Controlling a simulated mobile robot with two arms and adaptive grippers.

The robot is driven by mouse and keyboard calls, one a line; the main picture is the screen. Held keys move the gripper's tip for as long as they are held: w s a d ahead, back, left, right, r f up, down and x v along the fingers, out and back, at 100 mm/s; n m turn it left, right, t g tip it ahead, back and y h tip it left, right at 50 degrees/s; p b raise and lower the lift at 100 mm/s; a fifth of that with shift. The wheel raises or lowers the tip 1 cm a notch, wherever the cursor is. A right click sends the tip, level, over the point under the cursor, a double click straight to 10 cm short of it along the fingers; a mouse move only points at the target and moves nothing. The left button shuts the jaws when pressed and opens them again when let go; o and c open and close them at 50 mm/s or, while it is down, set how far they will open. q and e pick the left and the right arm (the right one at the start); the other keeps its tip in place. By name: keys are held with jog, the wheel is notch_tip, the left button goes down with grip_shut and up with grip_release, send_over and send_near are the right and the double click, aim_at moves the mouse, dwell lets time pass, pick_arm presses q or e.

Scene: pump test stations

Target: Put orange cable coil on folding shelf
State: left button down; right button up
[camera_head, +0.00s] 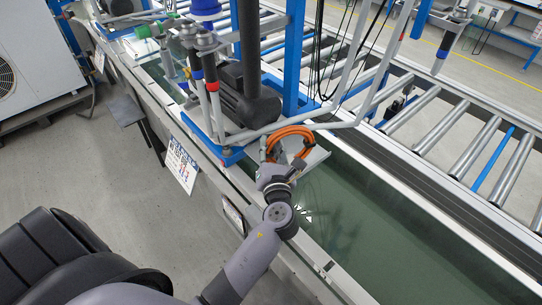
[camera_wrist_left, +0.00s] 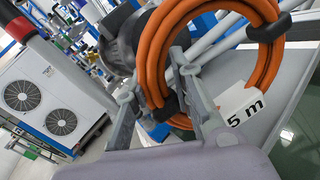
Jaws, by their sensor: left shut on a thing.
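The orange cable coil (camera_head: 290,134) hangs upright over the bench in the head view, and my left gripper (camera_head: 268,158) is shut on it. In the left wrist view the coil (camera_wrist_left: 153,50) fills the upper middle, with my left gripper's fingers (camera_wrist_left: 160,88) at its near side. It has black ties and a white tag (camera_wrist_left: 242,112) reading "5 m". A small dark grey panel (camera_head: 125,110) juts from the bench side at the left. A pale flat plate (camera_head: 316,158) lies just behind the coil. I cannot tell which is the folding shelf. My right gripper is not in view.
Pump equipment with a black motor (camera_head: 248,95) and pipes stands close behind the coil. A roller conveyor (camera_head: 440,130) runs at the right. The green bench top (camera_head: 400,230) is clear to the right of my arm. A printed sign (camera_head: 181,165) hangs on the bench side.

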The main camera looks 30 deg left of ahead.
aim_at(271, 157)
pick_arm(q)
jog(key=shift+f, duration=1.5)
jog(key=shift+f+b, duration=0.1)
jog(key=shift+b, duration=0.25)
jog(key=c, duration=1.4)
grip_release()
jog(key=shift+f, duration=0.1)
jog(key=shift+r, duration=0.2)
jog(key=b+v, duration=0.1)
jog(key=v, duration=1.1)
jog(key=shift+f, duration=0.1)
